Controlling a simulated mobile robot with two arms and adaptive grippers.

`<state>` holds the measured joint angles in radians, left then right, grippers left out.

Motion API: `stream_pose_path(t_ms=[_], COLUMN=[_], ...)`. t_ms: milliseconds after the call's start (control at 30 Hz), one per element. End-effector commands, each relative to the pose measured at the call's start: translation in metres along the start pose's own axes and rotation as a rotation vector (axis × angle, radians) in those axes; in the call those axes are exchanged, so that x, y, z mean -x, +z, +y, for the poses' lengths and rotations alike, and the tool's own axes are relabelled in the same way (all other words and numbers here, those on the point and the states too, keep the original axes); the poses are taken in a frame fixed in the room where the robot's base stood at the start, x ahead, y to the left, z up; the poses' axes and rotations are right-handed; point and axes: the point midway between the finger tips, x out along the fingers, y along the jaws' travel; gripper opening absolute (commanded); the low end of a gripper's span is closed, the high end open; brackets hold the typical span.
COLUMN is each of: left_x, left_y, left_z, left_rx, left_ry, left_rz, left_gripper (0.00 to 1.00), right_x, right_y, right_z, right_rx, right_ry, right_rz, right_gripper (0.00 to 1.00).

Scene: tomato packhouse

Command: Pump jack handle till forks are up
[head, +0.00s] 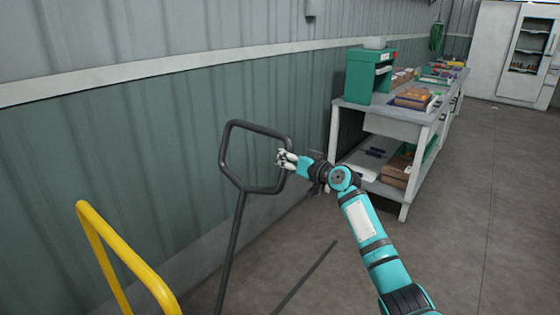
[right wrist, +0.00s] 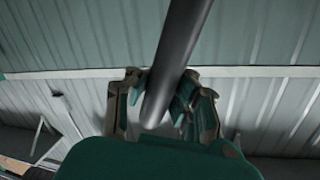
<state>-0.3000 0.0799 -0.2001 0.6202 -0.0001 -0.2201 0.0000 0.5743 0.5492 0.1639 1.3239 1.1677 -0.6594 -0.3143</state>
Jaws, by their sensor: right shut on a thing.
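The jack handle (head: 239,212) is a dark bar with a loop at its top, standing tilted in front of the wall in the head view. My right gripper (head: 285,160) is at the right side of the loop and shut on it. In the right wrist view the handle's bar (right wrist: 176,62) runs between the two fingers of my right gripper (right wrist: 165,105). The forks and the body of the jack are not in view. My left gripper is not in view.
A yellow rail (head: 112,262) stands at the lower left. A workbench (head: 427,120) with a green machine (head: 369,77) and several boxes runs along the wall at the right. A white cabinet (head: 508,50) stands at the back right. The floor at the right is clear.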

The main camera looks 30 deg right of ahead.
Motion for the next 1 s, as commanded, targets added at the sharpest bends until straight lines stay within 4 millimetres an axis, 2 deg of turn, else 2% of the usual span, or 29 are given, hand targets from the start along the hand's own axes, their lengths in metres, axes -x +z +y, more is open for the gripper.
stream_pose_path(t_ms=[33,300,367,767,867,1000], left_x=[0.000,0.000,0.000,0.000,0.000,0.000], left_y=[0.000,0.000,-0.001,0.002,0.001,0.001], left_z=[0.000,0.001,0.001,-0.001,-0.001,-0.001], left_rx=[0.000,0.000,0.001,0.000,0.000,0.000], left_ry=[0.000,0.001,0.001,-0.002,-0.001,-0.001], left_rz=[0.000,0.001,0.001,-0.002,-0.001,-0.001], left_gripper=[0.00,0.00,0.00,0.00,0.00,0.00], right_x=[0.002,0.002,0.002,0.006,0.018,0.047], right_y=[0.007,0.004,0.004,0.003,0.003,0.003], right_z=[0.008,0.005,0.005,0.003,0.004,0.004], right_rx=[-0.001,0.000,0.000,0.001,0.003,0.006], right_ry=[0.012,0.009,0.008,0.006,0.007,0.009], right_rz=[-0.017,-0.010,-0.008,-0.006,-0.006,-0.007], right_gripper=[0.07,0.42,0.48,0.48,0.48,0.48])
